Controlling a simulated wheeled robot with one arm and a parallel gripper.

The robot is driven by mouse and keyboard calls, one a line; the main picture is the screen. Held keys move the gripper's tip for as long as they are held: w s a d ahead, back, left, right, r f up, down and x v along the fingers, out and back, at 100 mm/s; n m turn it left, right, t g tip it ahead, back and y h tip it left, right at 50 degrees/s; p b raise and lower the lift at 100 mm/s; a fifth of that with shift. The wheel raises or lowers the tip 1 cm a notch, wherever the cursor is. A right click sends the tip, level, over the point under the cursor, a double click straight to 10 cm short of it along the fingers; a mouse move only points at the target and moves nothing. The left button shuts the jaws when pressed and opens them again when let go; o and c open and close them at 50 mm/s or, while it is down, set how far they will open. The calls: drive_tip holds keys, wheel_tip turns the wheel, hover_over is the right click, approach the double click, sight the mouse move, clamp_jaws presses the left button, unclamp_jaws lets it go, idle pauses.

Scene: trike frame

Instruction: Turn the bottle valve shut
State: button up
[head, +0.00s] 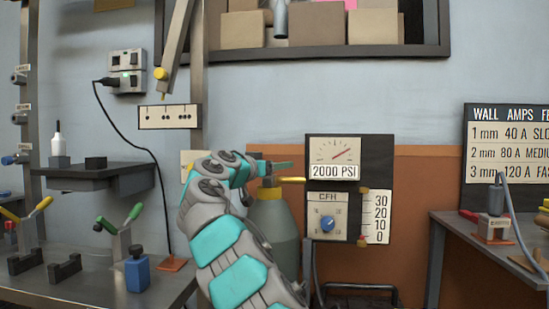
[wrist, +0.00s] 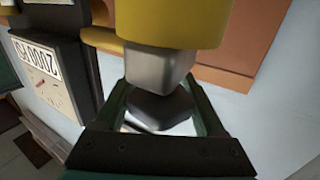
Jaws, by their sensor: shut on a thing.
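The grey-green gas bottle (head: 280,235) stands behind my arm in the head view, with a yellow valve body (head: 269,192) on top. My gripper (head: 272,166) is at the top of this valve, and my arm hides part of the bottle. In the wrist view, the yellow valve body (wrist: 175,22) is at the top, with a grey squared stem (wrist: 160,70) and a dark valve knob (wrist: 160,105) beyond it. My gripper's dark green fingers (wrist: 160,112) lie on both sides of the knob and are shut on it.
A pressure gauge marked 2000 PSI (head: 335,157) and a CFH dial (head: 327,222) are on a panel right of the bottle. A bench (head: 475,230) stands at the right, a tool-laden bench (head: 170,290) at the left. Shelved boxes (head: 335,27) are above.

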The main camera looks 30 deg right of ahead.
drive_tip(key=shift+s+d+m+g+h+p, duration=0.15)
drive_tip(key=shift+m+g+h+p, duration=0.2)
drive_tip(key=shift+m+g+p, duration=1)
drive_tip(key=shift+s+d+m+g+h+p, duration=0.15)
drive_tip(key=shift+g+h+p, duration=0.4)
drive_tip(key=shift+p, duration=1.6)
drive_tip(key=m+g+p, duration=0.1)
drive_tip(key=g+p, duration=0.1)
drive_tip(key=p, duration=0.1)
drive_tip(key=m+g+p, duration=0.1)
drive_tip(key=p, duration=0.2)
drive_tip(key=shift+s+f+g, duration=0.1)
drive_tip(key=shift+s+g, duration=0.2)
drive_tip(key=shift+g, duration=0.1)
drive_tip(key=shift+s+r+m+g+p, duration=0.15)
drive_tip(key=shift+r+m+g+p, duration=0.15)
drive_tip(key=shift+m+g+p, duration=0.4)
drive_tip(key=shift+n, duration=0.3)
drive_tip(key=o, duration=1.3)
drive_tip(key=shift+f, duration=0.1)
drive_tip(key=shift+o, duration=0.2)
drive_tip(key=shift+a, duration=0.1)
drive_tip(key=a, duration=0.7)
drive_tip(key=shift+a, duration=0.3)
